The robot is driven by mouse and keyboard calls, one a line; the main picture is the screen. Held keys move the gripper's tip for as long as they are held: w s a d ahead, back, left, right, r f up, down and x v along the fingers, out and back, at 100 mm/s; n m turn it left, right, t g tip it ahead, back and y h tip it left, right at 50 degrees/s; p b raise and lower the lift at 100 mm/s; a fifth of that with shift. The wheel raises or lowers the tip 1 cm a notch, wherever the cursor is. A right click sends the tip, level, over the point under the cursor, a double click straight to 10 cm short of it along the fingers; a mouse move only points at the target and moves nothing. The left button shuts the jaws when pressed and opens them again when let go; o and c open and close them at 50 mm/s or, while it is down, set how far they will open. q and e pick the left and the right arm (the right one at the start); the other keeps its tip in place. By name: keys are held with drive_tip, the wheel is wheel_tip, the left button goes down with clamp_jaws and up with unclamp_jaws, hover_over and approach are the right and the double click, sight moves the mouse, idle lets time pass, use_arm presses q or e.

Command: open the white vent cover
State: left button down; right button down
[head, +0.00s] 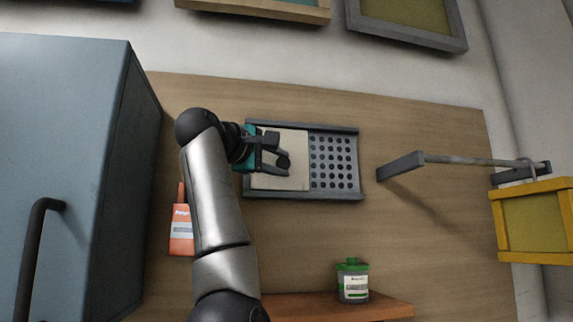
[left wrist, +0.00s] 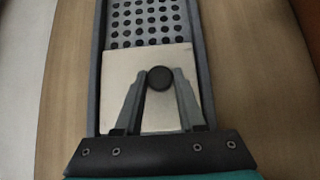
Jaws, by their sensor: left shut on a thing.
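The white vent cover (head: 293,178) is a flat off-white sliding panel in a grey vent frame (head: 337,195) on the wooden wall panel. It covers the left part of the vent in the head view, and the perforated grille (head: 333,162) shows on the right. My left gripper (head: 281,162) is in front of the cover, with its fingers closed on a round black knob. In the left wrist view the knob (left wrist: 159,78) sits between the fingertips, on the cover (left wrist: 150,62), with the holes visible beyond. My right gripper is not in view.
A blue-grey cabinet (head: 65,150) with a black handle stands left. A bracketed rod (head: 465,161) sticks out on the right, with a yellow frame (head: 534,222) hanging from it. A green-lidded jar (head: 352,281) stands on a wooden shelf (head: 392,308) below. An orange bottle (head: 181,232) is beside my arm.

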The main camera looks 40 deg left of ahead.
use_arm(q)
drive_tip(key=c, duration=0.9)
unclamp_jaws()
drive_tip(key=shift+c, duration=0.2)
drive_tip(key=o, duration=0.4)
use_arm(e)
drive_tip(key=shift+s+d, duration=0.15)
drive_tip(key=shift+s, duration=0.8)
use_arm(q)
drive_tip(key=shift+s, duration=0.1)
drive_tip(key=shift+s+d+b, duration=0.2)
drive_tip(key=shift+s+b, duration=0.8)
drive_tip(key=shift+s, duration=1.55)
drive_tip(key=shift+s+d+b, duration=0.15)
drive_tip(key=shift+s+b, duration=0.85)
drive_tip(key=shift+s, duration=1.5)
drive_tip(key=shift+s+d+b, duration=0.2)
drive_tip(key=shift+s+b, duration=0.8)
drive_tip(key=shift+s, duration=1.55)
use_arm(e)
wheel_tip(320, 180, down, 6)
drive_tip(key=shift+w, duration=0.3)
